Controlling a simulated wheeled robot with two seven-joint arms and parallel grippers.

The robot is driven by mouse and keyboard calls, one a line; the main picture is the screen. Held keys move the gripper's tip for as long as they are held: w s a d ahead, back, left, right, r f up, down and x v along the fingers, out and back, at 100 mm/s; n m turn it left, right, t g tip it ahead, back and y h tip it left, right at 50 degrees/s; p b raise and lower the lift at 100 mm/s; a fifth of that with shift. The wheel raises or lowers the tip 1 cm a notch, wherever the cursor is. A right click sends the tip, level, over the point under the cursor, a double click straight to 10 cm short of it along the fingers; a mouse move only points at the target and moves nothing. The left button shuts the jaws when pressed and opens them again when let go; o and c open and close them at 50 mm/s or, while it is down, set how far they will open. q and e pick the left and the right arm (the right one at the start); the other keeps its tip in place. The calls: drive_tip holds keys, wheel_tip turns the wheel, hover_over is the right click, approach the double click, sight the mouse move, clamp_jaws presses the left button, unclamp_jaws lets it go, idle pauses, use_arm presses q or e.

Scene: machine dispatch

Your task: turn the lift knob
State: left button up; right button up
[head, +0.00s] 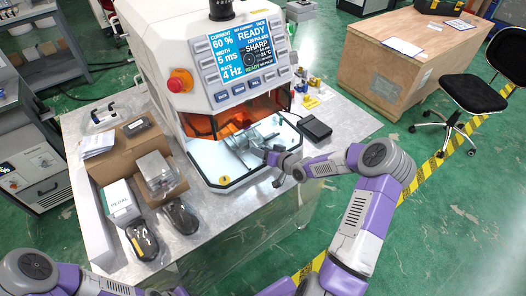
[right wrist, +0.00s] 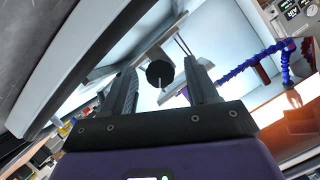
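The lift knob (right wrist: 159,74) is a small dark round knob with a pale pointer line, seen face-on in the right wrist view. My right gripper (right wrist: 161,82) is open, with one finger on each side of the knob in the picture. I see gaps between the knob and both fingers, and cannot tell how far ahead of the fingertips it lies. In the head view my right gripper (head: 262,150) reaches into the front of the white machine (head: 200,60), and the knob is too small to make out. Of my left arm only links show at the bottom left.
The machine has a lit display, a red stop button (head: 180,81) and an orange shield (head: 262,112) above its bright work bay. A black pedal (head: 315,128) lies to its right. Boxes and two packed black items crowd the table's left side. A blue jointed hose (right wrist: 250,62) shows inside the bay.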

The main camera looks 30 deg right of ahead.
drive_tip(key=p+v, duration=0.1)
drive_tip(key=v, duration=0.6)
drive_tip(key=shift+s, duration=0.25)
drive_tip(key=shift+r, duration=0.1)
idle(0.4)
